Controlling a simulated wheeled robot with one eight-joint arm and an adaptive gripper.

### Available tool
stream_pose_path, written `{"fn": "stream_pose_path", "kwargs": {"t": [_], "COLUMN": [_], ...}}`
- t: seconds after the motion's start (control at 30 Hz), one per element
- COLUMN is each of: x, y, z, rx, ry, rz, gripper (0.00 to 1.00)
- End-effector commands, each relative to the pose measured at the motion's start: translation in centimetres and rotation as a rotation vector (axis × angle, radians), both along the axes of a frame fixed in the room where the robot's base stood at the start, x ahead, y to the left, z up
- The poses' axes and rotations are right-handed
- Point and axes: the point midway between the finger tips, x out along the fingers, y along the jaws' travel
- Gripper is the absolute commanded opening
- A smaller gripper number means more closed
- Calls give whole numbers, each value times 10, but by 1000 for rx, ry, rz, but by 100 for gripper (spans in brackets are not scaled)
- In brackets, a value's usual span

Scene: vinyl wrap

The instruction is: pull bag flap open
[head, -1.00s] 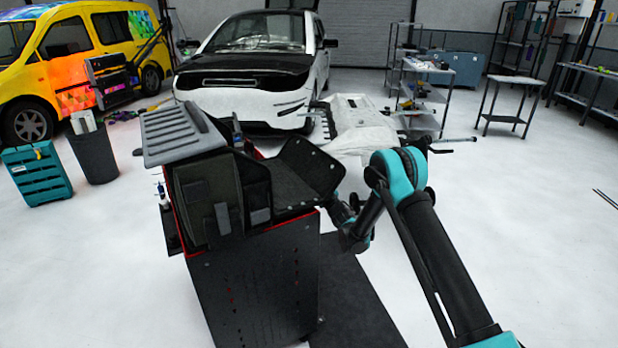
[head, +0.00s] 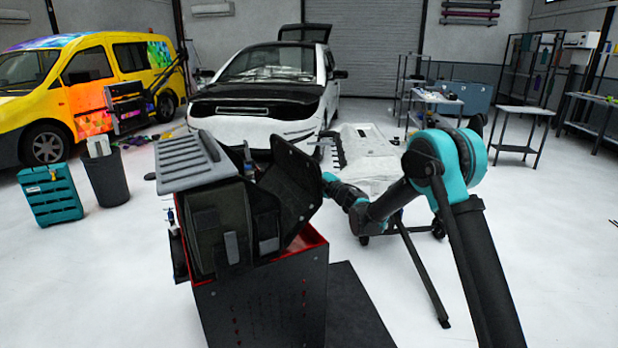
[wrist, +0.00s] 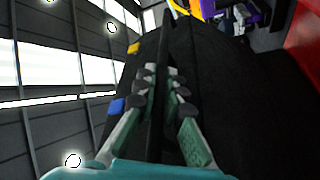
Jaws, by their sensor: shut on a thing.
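The dark bag (head: 215,228) sits on top of a black and red cart in the head view. Its flap (head: 292,182) stands up at a slant on the bag's right side, with its inner face partly in view. My gripper (head: 328,180) is at the flap's right edge; its fingers are mostly hidden there. In the wrist view my gripper (wrist: 165,90) has its fingers on both sides of the thin dark flap edge (wrist: 162,45), shut on it. A broad dark fabric surface (wrist: 215,80) fills the right of that view.
The cart (head: 270,300) has a red rim. A grey ribbed lid (head: 190,163) rests at the bag's back left. A teal crate (head: 50,195) and a grey bin (head: 105,178) stand to the left. A white panel (head: 365,155) lies on a stand behind my arm. Open floor lies right.

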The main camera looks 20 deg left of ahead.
Motion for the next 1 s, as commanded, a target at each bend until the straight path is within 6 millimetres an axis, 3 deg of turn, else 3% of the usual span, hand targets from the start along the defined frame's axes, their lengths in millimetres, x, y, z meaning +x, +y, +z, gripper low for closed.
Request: {"fn": "stream_pose_path", "kwargs": {"t": [0.3,0.77,0.8,0.83,1.0], "x": [-8,-8,-8,-8,-10], "y": [6,7,7,7,8], "z": [16,17,17,17,17], "rx": [-53,-59,-59,-59,-60], "ry": [-67,-74,-73,-74,-75], "rz": [-6,-10,-11,-11,-6], "gripper": [0,0,13,16,19]}}
